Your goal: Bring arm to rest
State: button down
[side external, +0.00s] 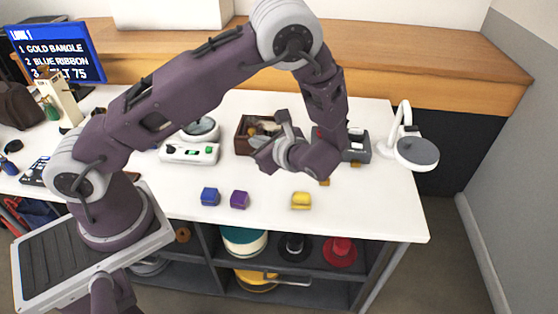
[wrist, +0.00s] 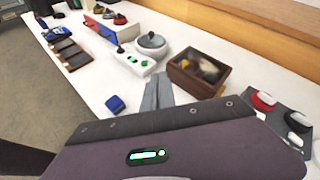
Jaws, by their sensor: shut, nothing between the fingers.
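My arm reaches over the white table (side external: 380,220) from its base at the left. My gripper (side external: 262,152) hangs above the table in the side view, near the brown wooden box. In the wrist view, my gripper's fingers (wrist: 158,90) are together with nothing between them. The fingers appear clear of the tabletop and of the objects around them.
A brown box (wrist: 198,72) with mixed items stands near the gripper. A white scale (side external: 189,152) is left of it. Blue (side external: 210,196), purple (side external: 240,199) and yellow (side external: 301,200) blocks lie along the front. A lamp (side external: 416,152) stands at right.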

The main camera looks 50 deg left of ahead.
jog(key=s+d+r+n+t+h, duration=0.2)
jog(key=s+d+r+n+h, duration=0.3)
jog(key=s+r+n, duration=0.3)
jog(key=s+d+r+n+t+h, duration=0.2)
jog(key=s+d+r+n+h, duration=0.3)
jog(key=s+r, duration=0.6)
jog(key=r+n+h, duration=0.2)
jog(key=h, duration=0.1)
jog(key=shift+s+d+n+t, duration=0.2)
jog(key=shift+s+n+t, duration=0.1)
jog(key=shift+n, duration=0.1)
jog(key=shift+w, duration=0.1)
